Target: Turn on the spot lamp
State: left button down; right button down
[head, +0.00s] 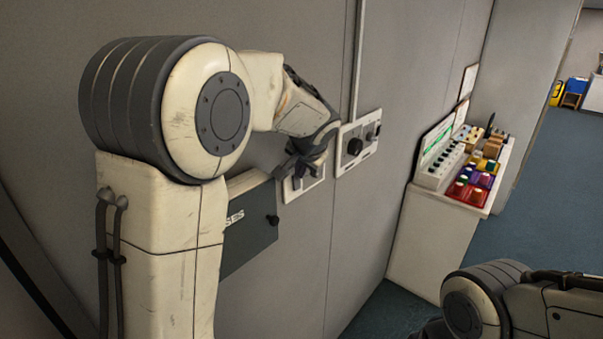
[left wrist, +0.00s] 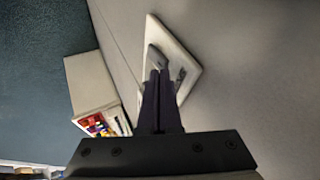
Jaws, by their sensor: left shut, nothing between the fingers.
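A white switch plate (head: 314,181) is on the grey wall, partly hidden behind my left gripper (head: 299,180) in the head view. In the left wrist view the plate (left wrist: 178,42) shows a grey rocker (left wrist: 153,57) on its left part and a smaller grey piece to the right. My left gripper's fingers (left wrist: 161,74) are shut and empty, with their tips over the plate beside the rocker. I cannot tell whether they touch it. No spot lamp can be made out. My right gripper is not in view.
A wall panel with a black knob (head: 354,147) is up and right of the plate. A dark grey box (head: 250,240) is on the wall to the lower left. A white counter (head: 425,235) with colourful blocks stands further right.

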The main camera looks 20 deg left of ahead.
pick_arm(q)
jog(key=shift+d, duration=0.1)
jog(key=d+b+v, duration=0.1)
jog(key=b+v, duration=0.3)
jog(key=v, duration=0.8)
jog(key=shift+w, duration=0.2)
